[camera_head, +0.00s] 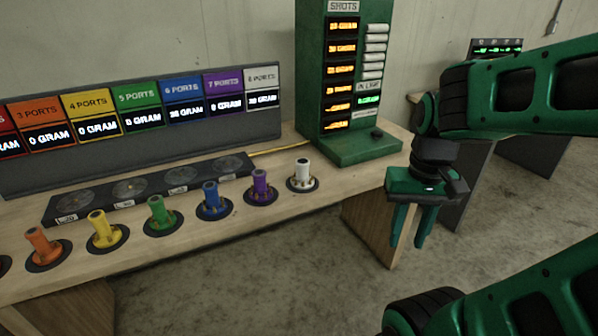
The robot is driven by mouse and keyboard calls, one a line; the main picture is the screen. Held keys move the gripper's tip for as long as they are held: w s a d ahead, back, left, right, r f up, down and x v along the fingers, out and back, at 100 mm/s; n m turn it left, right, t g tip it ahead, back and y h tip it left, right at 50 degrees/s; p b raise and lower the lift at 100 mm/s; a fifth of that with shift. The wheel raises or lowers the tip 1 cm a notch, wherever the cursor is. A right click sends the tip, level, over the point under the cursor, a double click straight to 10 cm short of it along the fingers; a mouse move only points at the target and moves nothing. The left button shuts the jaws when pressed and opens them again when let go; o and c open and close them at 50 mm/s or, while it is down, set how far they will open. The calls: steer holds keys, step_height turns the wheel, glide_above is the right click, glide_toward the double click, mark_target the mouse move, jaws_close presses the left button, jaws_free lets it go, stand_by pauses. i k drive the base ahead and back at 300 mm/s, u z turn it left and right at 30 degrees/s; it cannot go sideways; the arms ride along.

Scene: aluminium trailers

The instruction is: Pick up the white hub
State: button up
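The white hub (302,171) stands upright on a round dark base at the right end of a row of coloured hubs, near the front edge of the wooden table. My gripper (408,243) hangs to the right of the white hub, past the table's right end and over the floor. Its two teal fingers point down and are apart, with nothing visible between them. It does not touch the hub.
Purple (260,185), blue (211,198), green (160,214), yellow (101,230) and orange (43,247) hubs stand left of it. A green display machine (345,85) stands behind, beside a port sign panel (120,130). A dark tray (150,186) lies behind the hubs.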

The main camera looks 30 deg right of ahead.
mark_target(301, 181)
steer(key=u, duration=0.95)
steer(key=k, duration=1.2)
steer(key=z, duration=0.95)
steer(key=i, duration=1.05)
